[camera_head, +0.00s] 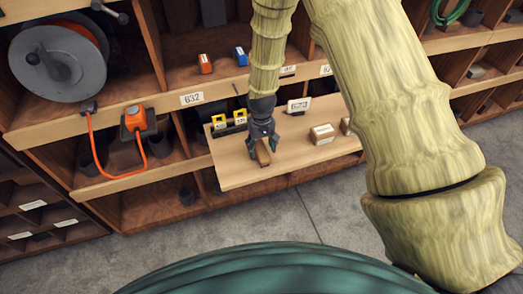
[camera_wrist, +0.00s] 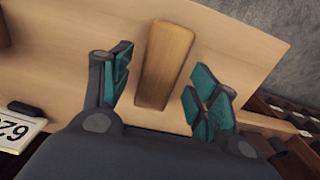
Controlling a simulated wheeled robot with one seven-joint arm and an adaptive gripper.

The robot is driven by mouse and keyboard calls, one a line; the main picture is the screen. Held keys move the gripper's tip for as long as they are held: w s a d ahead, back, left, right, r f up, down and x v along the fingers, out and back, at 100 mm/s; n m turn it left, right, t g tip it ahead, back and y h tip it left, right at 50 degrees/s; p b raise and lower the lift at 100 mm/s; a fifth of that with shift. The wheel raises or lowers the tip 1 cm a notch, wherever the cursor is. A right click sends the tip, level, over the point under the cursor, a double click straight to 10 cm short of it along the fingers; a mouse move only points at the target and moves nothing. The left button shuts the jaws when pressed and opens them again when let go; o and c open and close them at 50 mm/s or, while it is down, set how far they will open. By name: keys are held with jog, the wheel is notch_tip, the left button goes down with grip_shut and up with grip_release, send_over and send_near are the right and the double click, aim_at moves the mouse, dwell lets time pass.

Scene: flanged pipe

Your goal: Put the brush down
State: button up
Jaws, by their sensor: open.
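The brush, seen as a tan wooden block (camera_head: 264,157), lies on the light wooden pull-out board (camera_head: 235,176) near its front edge. In the wrist view the brush (camera_wrist: 165,62) shows as a long tapered wooden piece on the board (camera_wrist: 100,35); no bristles are visible. My gripper (camera_head: 262,147) is right above the brush. In the wrist view my gripper (camera_wrist: 163,80) is open, with teal-padded fingers on either side of the brush and visible gaps to it. The brush's underside is hidden.
On the board, yellow-and-black items (camera_head: 229,122) stand at the back left, a small labelled box (camera_head: 322,133) to the right, and a white sign (camera_head: 299,105) behind. The board's front left is clear.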

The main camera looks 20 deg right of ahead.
aim_at(262, 150)
notch_tip(262, 150, up, 10)
jog(key=b, duration=0.3)
dwell(0.4)
jog(key=shift+s, duration=0.1)
dwell(0.4)
